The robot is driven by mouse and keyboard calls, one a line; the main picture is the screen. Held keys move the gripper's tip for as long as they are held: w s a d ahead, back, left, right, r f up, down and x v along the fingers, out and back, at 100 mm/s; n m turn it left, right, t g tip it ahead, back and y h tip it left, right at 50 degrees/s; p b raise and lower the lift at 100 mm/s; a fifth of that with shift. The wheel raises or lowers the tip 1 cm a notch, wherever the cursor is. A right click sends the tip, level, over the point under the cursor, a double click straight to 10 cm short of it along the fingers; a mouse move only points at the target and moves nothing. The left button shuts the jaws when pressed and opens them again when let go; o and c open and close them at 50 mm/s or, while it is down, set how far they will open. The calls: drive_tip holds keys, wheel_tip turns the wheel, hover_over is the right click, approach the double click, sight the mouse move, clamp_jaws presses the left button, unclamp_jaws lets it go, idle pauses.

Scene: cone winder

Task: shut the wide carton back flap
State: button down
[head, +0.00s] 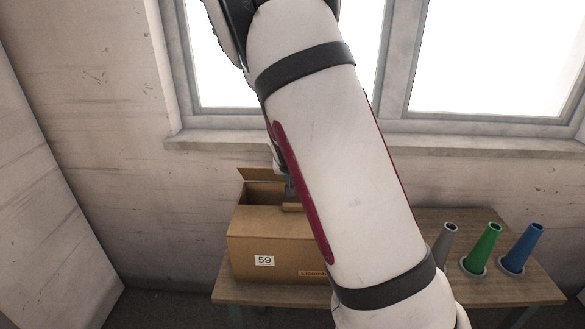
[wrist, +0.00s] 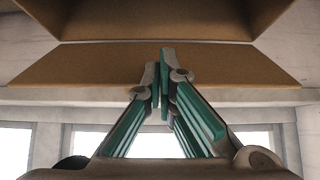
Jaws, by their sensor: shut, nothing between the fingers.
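The brown carton (head: 275,248), with a "59" label on its front, stands on the table. Its top is at least partly open. The wide back flap (head: 259,174) rises at the carton's far edge; its right part is hidden behind my arm. In the wrist view the back flap (wrist: 85,65) is a wide brown panel spread across the picture, off the carton's opening. My gripper (wrist: 163,60) is shut and empty, its fingertips overlapping the flap's middle. I cannot tell whether they touch it. In the head view my arm mostly hides the gripper.
The wooden table (head: 500,288) carries a grey cone (head: 445,243), a green cone (head: 484,248) and a blue cone (head: 522,248) to the right of the carton. A wall with windows and a sill (head: 480,146) stands behind. My arm covers the middle of the head view.

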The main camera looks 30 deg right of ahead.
drive_tip(key=shift+s+a+f, duration=0.25)
drive_tip(key=shift+s+f, duration=0.15)
drive_tip(key=shift+f, duration=0.2)
drive_tip(key=shift+r, duration=0.1)
idle(1.0)
drive_tip(key=shift+r+p, duration=0.5)
drive_tip(key=shift+r, duration=0.25)
drive_tip(key=shift+a, duration=0.1)
